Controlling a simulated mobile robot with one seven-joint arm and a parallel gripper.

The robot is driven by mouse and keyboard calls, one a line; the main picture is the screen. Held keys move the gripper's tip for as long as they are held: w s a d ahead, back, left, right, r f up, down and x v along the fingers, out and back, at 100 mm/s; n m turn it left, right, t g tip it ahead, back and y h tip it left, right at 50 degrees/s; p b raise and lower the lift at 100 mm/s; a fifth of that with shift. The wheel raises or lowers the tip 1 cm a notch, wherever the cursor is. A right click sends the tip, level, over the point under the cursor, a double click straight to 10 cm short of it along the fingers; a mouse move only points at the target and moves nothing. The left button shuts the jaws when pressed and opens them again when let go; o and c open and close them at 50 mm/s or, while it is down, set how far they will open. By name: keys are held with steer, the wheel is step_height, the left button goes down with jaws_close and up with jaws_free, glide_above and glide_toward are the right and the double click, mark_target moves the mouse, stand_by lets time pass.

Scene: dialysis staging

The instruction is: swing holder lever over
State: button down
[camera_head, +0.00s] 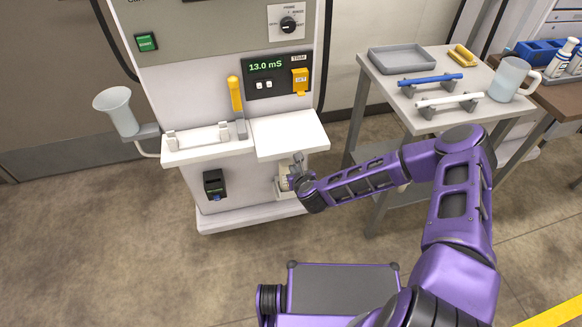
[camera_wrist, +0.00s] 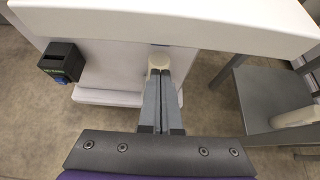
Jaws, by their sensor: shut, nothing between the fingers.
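A yellow-handled lever (camera_head: 235,93) stands nearly upright on a grey base on the machine's ledge. It is beside the white holder with two end brackets (camera_head: 197,137), which looks empty. My gripper (camera_head: 297,162) is low at the machine's front, by the right shelf's edge, well below and right of the yellow lever. In the wrist view my gripper's fingers (camera_wrist: 160,80) are together with nothing between them. A cream, rounded part (camera_wrist: 159,58) on the machine's lower front shows just beyond the fingertips. I cannot tell whether they touch it.
The white shelf (camera_head: 290,136) juts out above my gripper, and its edge (camera_wrist: 165,22) crosses the wrist view. A black box (camera_head: 214,184) is on the lower front. The grey side table (camera_head: 390,85) at right holds a tray, blue and white bars and a jug.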

steer(key=s+d+f+t+y+b, duration=0.1)
steer(key=s+d+f+t, duration=0.1)
steer(key=s+f+t, duration=0.25)
steer(key=w+a+r+b, duration=0.1)
steer(key=w+a, duration=0.3)
steer(key=w, duration=0.7)
steer(key=shift+w+g, duration=0.35)
steer(key=shift+r, duration=0.1)
